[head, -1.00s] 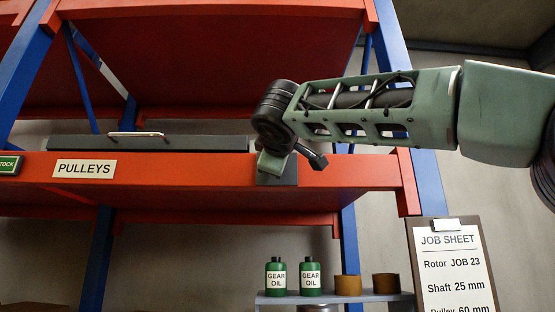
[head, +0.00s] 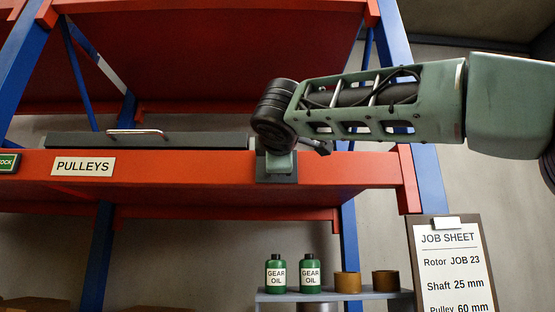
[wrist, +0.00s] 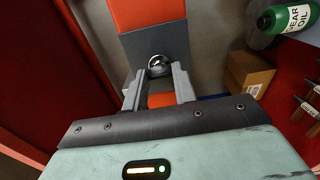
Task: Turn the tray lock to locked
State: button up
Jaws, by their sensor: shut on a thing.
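The tray lock shows as a dark grey plate (head: 277,179) on the front of the orange shelf beam. In the wrist view a round shiny metal knob (wrist: 159,64) sits on the grey plate (wrist: 152,42). My gripper (wrist: 159,76) has its two fingers on either side of the knob and is shut on it. In the head view my gripper (head: 280,160) is at the plate, with its fingers partly hidden by my wrist. No lock marking is readable. The dark grey tray (head: 200,141) with a metal handle (head: 136,132) lies on the shelf to the left.
The orange beam (head: 215,168) carries a PULLEYS label (head: 83,167). Below it, a small shelf (head: 335,295) holds green gear oil bottles (head: 276,275) and brown rings (head: 347,283). A job sheet (head: 450,265) stands at the lower right. A blue post (head: 420,150) rises behind my arm.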

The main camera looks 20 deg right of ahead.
jog(key=shift+f, duration=0.1)
jog(key=o, duration=1)
jog(key=b+v, duration=0.2)
jog(key=v, duration=1.5)
jog(key=shift+s, duration=0.2)
jog(key=shift+a, duration=0.1)
